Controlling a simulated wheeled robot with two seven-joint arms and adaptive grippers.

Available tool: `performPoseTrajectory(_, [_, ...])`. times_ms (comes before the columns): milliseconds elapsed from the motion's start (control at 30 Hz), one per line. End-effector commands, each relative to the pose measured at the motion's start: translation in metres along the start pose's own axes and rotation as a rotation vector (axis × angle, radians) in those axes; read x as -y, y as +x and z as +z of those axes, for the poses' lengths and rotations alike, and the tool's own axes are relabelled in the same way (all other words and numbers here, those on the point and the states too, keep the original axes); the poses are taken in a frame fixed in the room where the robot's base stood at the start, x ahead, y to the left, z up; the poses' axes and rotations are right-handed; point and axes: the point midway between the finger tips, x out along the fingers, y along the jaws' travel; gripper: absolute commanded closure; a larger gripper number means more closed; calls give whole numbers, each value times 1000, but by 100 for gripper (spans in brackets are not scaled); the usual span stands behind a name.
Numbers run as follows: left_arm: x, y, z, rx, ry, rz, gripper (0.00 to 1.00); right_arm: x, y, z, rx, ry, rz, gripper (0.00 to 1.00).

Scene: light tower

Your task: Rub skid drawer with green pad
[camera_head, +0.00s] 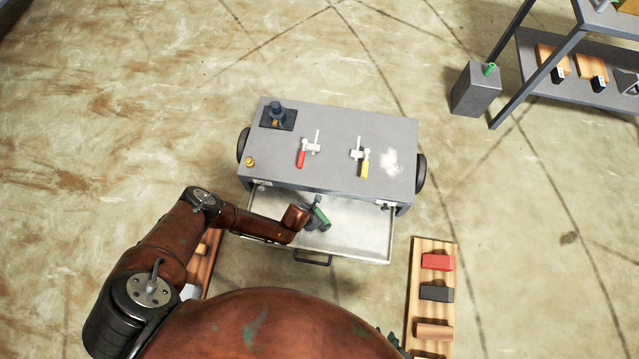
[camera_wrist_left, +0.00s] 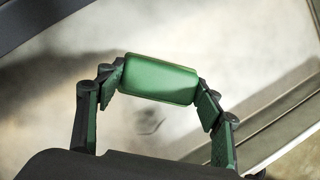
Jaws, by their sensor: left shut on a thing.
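The skid drawer (camera_head: 365,240) is pulled out from the front of the grey skid box (camera_head: 340,125). Its inside is pale, and a dark smudge shows on its floor in the left wrist view (camera_wrist_left: 150,122). My left gripper (camera_head: 318,218) is inside the drawer's outline, over its floor. It is shut on the green pad (camera_wrist_left: 160,80), which sits between both fingers. Whether the pad touches the drawer floor I cannot tell. My right gripper is not in view.
On the box top are a red-handled clamp (camera_head: 301,158), a yellow-handled clamp (camera_head: 364,168), a dark fixture (camera_head: 277,115) and white powder (camera_head: 390,162). A wooden board (camera_head: 421,325) with red, black and brown blocks lies right. A grey canister (camera_head: 476,90) stands by the shelf (camera_head: 530,70).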

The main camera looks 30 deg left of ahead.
Motion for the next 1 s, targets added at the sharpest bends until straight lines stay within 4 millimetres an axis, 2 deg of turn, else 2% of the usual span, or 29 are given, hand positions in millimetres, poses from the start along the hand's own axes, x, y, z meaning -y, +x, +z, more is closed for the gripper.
performPoseTrajectory(200, [-13, -6, -13, -5, -4, 2, 62, 1, -4, -4, -6, -3, -1, 73])
performPoseTrajectory(500, [-27, -11, -23, -2, -3, 2, 62, 2, -7, -7, -10, -4, 0, 73])
performPoseTrajectory(767, [-21, -7, -20, -2, 0, -1, 62, 2, -6, -6, -9, -2, 0, 73])
performPoseTrajectory(1000, [-5, -2, -6, -1, 0, -2, 62, 2, -6, -6, -9, -2, 0, 73])
